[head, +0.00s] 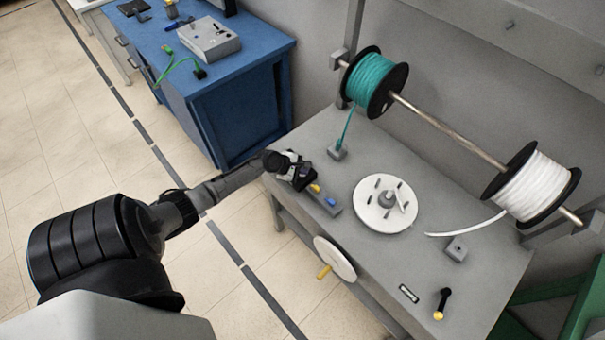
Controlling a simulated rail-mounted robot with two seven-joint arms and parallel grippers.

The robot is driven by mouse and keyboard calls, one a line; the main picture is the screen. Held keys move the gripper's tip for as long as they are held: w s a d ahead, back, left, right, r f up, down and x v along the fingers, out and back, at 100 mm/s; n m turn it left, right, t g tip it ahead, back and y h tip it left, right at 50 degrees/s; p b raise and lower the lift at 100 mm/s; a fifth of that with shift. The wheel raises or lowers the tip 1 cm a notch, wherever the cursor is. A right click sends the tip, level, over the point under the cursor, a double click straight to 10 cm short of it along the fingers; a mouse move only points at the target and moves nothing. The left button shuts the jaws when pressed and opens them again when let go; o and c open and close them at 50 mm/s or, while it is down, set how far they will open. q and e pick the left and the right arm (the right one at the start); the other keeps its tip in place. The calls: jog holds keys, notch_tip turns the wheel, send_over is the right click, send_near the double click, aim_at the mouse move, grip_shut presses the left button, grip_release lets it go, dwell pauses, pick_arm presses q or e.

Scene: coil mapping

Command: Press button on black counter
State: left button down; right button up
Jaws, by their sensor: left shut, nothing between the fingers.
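My left arm reaches in from the left to the left end of the grey workbench (300,140). My left gripper (302,184) is shut and empty, pointing down at a small dark device. This device, likely the counter (330,206), has a yellow-orange spot and a blue spot on it, and the gripper hides part of it. I cannot tell whether the fingertips touch it or which part is a button. My right gripper is not in view.
A white winding disc (370,212) with pegs lies right of the gripper. A teal spool (370,85) and a white spool (535,185) hang on a rod behind. A white crank wheel (335,257) sits at the front edge. A blue cabinet (235,75) stands at the upper left.

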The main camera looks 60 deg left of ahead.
pick_arm(q)
jog(key=shift+f, duration=0.25)
jog(key=shift+r, duration=0.1)
dwell(0.5)
jog(key=shift+r+p, duration=0.75)
jog(key=shift+p, duration=0.2)
jog(key=shift+r+p, duration=0.8)
jog(key=shift+p, duration=0.05)
notch_tip(320, 180, up, 4)
jog(key=p, duration=0.4)
jog(key=shift+f, duration=0.25)
jog(key=shift+f, duration=0.1)
